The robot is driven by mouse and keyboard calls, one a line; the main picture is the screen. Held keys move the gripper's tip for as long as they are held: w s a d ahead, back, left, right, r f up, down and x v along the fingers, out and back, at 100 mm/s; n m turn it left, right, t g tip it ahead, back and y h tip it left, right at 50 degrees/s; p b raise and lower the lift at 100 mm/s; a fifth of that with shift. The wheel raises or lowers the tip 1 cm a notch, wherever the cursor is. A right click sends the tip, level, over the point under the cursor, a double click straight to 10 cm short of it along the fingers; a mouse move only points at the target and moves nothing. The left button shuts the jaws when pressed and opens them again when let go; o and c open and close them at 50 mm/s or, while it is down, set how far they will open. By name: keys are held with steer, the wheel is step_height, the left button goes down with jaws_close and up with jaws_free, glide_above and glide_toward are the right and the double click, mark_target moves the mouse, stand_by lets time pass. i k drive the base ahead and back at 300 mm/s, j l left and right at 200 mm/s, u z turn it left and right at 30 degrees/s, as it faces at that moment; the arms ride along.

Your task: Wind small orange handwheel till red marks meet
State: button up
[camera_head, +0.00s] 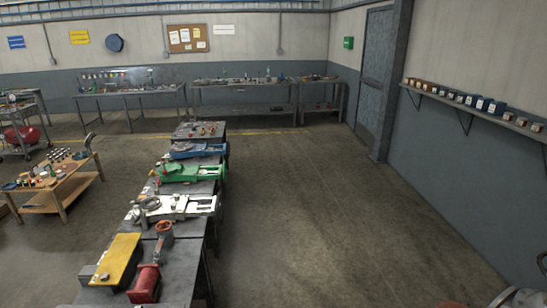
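A small orange-brown round part (163,228) sits on top of an upright piece on the long dark bench, lower left of centre. It may be the orange handwheel, but it is too small to be sure. No red marks can be made out. My gripper is not recognisable in this view.
The long bench (183,256) holds yellow (118,258), red (145,284), white (178,206), green (188,171) and blue (195,149) equipment. A wooden table (70,187) stands left. The floor (310,215) right of the bench is clear. Unclear objects (522,298) show at lower right.

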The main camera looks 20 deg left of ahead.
mark_target(162, 223)
steer(key=i+j+u, duration=0.35)
steer(key=i, duration=0.2)
steer(key=i+u, duration=0.35)
steer(key=i, duration=0.25)
steer(key=i+u, duration=0.35)
steer(key=i, duration=0.25)
steer(key=i+l+u, duration=0.15)
steer(key=i+u, duration=0.2)
steer(key=i, duration=0.2)
steer(key=i+l+u, duration=0.35)
steer(key=i, duration=0.2)
steer(key=i+u, duration=0.25)
steer(key=u, duration=0.15)
steer(key=i+u, duration=0.25)
steer(key=u, duration=0.15)
steer(key=i+l+u, duration=0.1)
steer(key=u, duration=0.25)
steer(key=i+l+u, duration=0.2)
steer(key=i+u, duration=0.2)
steer(key=k, duration=0.05)
